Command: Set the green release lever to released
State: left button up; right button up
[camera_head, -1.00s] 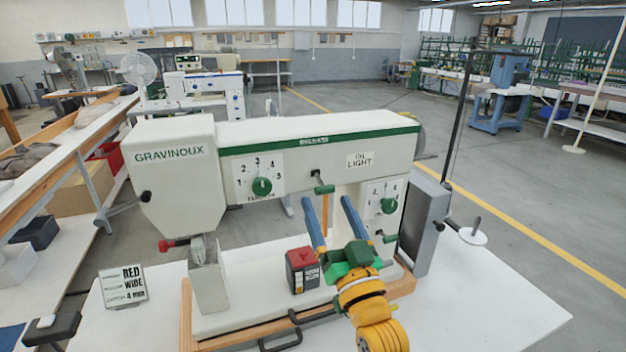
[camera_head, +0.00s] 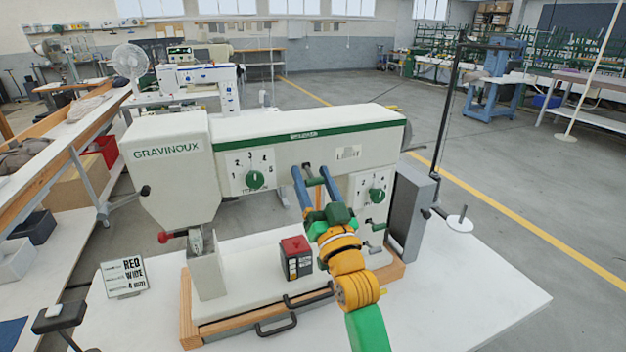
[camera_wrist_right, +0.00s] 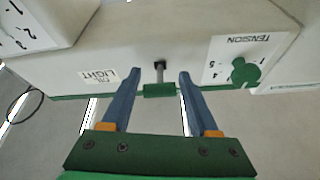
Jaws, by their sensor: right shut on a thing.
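The green lever (camera_head: 315,182) sticks out from the front of the white sewing machine (camera_head: 270,160), on a short metal stem from a dark slot. In the right wrist view its green handle (camera_wrist_right: 159,90) lies crosswise between my blue fingers. My right gripper (camera_head: 306,178) is shut on this handle, one finger at each end. It also shows in the right wrist view (camera_wrist_right: 157,80). The lever's stem (camera_wrist_right: 160,70) is visible, but no position marking for it is readable. My left gripper is not in view.
A second green lever (camera_head: 377,226) sits lower right, below a green dial (camera_head: 376,195). Another dial (camera_head: 255,180) is left of the fingers. A red-topped dark box (camera_head: 296,258) stands on the machine bed, left of my right wrist. A sign (camera_head: 123,277) stands at left.

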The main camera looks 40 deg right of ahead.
jog(key=f+b, duration=0.1)
jog(key=b, duration=0.1)
jog(key=shift+t+b, duration=0.3)
jog(key=shift+b, duration=0.05)
jog(key=shift+w+r, duration=0.1)
jog(key=shift+r, duration=0.25)
jog(key=o, duration=1.2)
jog(key=shift+o, duration=0.2)
jog(key=b+v, duration=0.2)
jog(key=v, duration=0.5)
jog(key=shift+w+f, duration=0.15)
jog(key=shift+f, duration=0.05)
